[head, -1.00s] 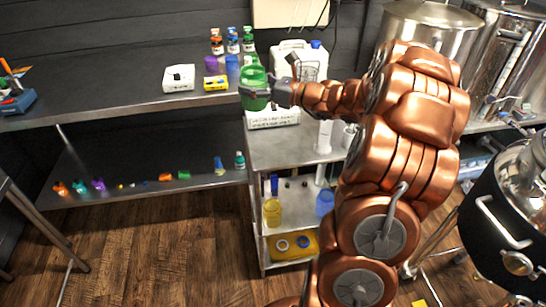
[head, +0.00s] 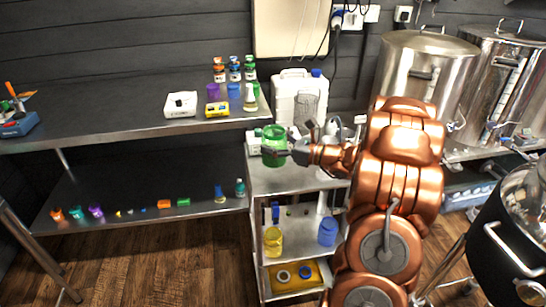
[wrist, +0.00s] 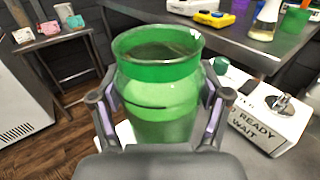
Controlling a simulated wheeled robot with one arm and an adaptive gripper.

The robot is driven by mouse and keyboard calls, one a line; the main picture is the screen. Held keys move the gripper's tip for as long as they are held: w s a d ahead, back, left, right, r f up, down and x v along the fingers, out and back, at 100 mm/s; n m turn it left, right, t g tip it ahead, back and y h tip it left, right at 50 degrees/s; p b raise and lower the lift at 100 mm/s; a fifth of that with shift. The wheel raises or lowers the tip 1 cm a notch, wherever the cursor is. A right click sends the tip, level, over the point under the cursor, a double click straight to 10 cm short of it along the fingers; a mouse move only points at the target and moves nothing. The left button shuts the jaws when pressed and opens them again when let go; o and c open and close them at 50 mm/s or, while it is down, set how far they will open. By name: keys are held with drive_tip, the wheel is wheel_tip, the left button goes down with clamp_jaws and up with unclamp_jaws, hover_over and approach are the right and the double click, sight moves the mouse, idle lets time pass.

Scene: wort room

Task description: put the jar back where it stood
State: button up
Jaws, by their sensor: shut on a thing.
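The green jar (head: 274,146) is see-through and open at the top. My gripper (head: 284,153) is shut around its sides and holds it upright. In the head view the jar appears over the left part of the small steel cart's top (head: 290,180); I cannot tell whether it touches anything below. In the wrist view the jar (wrist: 157,80) fills the middle, with a finger of my gripper (wrist: 160,105) on each side. Its base is hidden behind the gripper.
A white box marked "READY WAIT" (wrist: 268,120) is right of the jar. A white canister (head: 296,98) stands behind. The long bench (head: 110,115) at left holds bottles, a flask (head: 250,98) and a yellow box (head: 217,109). A yellow jar (head: 273,240) stands on the cart's lower shelf.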

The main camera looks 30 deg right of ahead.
drive_tip(key=shift+f, duration=2.4)
drive_tip(key=shift+f, duration=0.15)
drive_tip(key=o, duration=1.4)
drive_tip(key=v, duration=0.7)
drive_tip(key=shift+s+d+b, duration=0.15)
drive_tip(key=shift+s+b, duration=0.1)
drive_tip(key=shift+b, duration=0.05)
